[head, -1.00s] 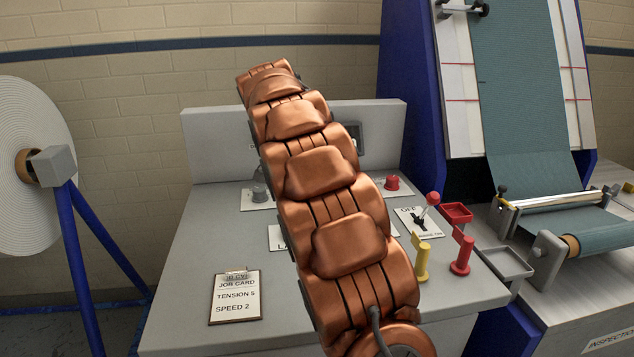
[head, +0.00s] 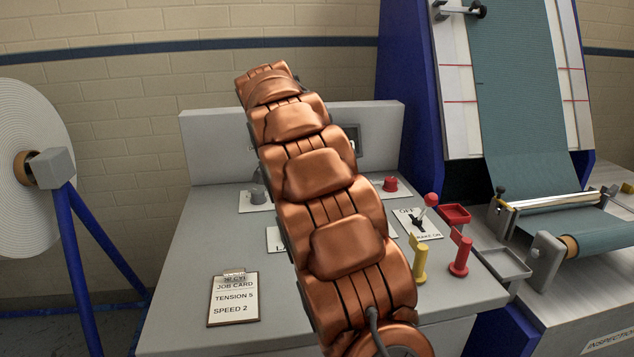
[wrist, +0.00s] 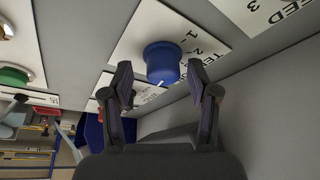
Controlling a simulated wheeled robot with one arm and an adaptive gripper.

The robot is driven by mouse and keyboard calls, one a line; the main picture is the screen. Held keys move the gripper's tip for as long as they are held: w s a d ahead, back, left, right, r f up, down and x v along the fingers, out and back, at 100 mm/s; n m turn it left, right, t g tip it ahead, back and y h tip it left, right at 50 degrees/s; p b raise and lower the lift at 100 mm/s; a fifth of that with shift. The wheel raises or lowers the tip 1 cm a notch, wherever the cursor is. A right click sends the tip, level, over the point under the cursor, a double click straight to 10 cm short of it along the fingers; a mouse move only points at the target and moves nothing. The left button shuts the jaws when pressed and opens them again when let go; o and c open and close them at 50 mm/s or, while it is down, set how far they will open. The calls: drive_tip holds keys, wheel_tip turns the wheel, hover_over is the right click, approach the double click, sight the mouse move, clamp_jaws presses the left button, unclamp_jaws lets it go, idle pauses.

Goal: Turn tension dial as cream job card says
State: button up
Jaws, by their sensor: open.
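The cream job card (head: 233,300) lies clipped on a board at the front left of the grey console; it reads TENSION 5, SPEED 2. In the wrist view a blue dial (wrist: 162,60) stands on a white plate with numbers and a partly hidden label starting "TE". My gripper (wrist: 160,82) is open, its two fingers on either side of the dial's near edge. I cannot tell whether they touch it. In the head view my arm hides the gripper and the blue dial.
A grey knob (head: 258,194), a red button (head: 390,184), a red-tipped lever (head: 430,200), a yellow flag post (head: 420,262) and a red one (head: 460,256) stand on the console. A plate marked "EED 3" (wrist: 265,12) and a green button (wrist: 14,76) are near the dial.

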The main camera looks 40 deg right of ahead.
drive_tip(key=shift+r, duration=0.1)
drive_tip(key=w+v, duration=0.1)
drive_tip(key=v, duration=1)
drive_tip(key=shift+s+a+r, duration=0.2)
drive_tip(key=shift+s+r, duration=0.2)
drive_tip(key=shift+s, duration=0.1)
idle(0.3)
